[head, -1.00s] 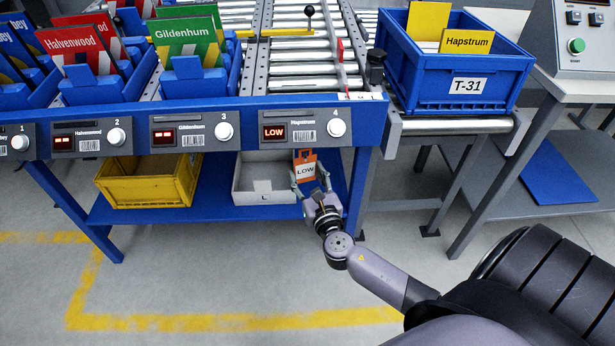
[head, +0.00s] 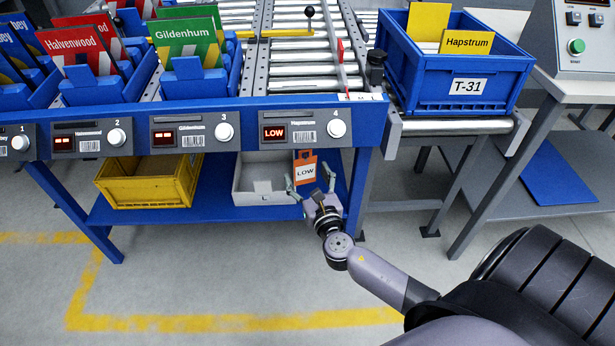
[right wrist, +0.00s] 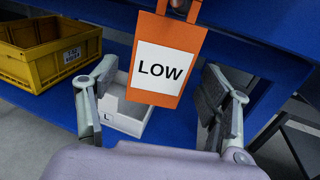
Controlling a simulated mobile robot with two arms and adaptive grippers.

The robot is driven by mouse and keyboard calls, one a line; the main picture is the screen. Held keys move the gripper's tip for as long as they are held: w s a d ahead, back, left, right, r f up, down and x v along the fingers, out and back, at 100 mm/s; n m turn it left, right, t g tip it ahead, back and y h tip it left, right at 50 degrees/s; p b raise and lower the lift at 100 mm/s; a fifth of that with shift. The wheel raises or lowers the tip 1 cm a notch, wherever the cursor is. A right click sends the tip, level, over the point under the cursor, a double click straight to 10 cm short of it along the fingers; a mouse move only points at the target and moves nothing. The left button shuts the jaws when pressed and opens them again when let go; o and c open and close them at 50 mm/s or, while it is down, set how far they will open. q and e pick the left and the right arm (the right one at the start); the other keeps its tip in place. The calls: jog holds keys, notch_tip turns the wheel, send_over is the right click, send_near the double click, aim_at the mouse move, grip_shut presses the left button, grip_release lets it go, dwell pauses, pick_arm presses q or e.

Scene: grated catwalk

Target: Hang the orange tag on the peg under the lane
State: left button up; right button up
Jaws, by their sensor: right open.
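The orange tag (head: 305,171), with a white LOW label, hangs upright under the blue front rail below the lane 4 panel (head: 304,130). In the right wrist view the tag (right wrist: 165,60) hangs from a peg (right wrist: 180,6) at the top edge, of which only a little shows. My right gripper (head: 311,184) is just below and in front of the tag. Its two fingers are spread wide to either side of the tag, apart from it, with nothing between them in the right wrist view (right wrist: 158,105). My left gripper is not in view.
A grey-white tray (head: 262,198) marked L and a yellow crate (head: 150,186) stand on the blue lower shelf (head: 222,204). A blue tote (head: 457,85) marked T-31 sits at the right. The floor in front is clear.

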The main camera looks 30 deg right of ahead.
jog(key=v, duration=1.2)
jog(key=s+d+f+m+g+h, duration=0.25)
jog(key=s+f+m+g, duration=0.25)
jog(key=f+m+g, duration=0.85)
jog(key=s+a+f+m+g+y+p, duration=0.2)
jog(key=s+a+f+m+y+p, duration=0.55)
jog(key=s+a+f+m, duration=0.7)
pick_arm(q)
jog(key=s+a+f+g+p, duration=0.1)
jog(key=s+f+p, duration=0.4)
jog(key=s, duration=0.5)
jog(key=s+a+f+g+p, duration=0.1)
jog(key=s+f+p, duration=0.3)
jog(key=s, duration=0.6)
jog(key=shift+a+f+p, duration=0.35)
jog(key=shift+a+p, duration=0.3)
jog(key=shift+p, duration=0.6)
pick_arm(e)
jog(key=s+d+m, duration=0.1)
jog(key=s+d, duration=0.1)
jog(key=s, duration=0.5)
jog(key=s+d+f+m, duration=0.1)
jog(key=s+d, duration=0.1)
jog(key=s, duration=0.6)
jog(key=shift+d+f+g, duration=0.2)
jog(key=shift+d+g, duration=0.15)
jog(key=shift+g, duration=0.1)
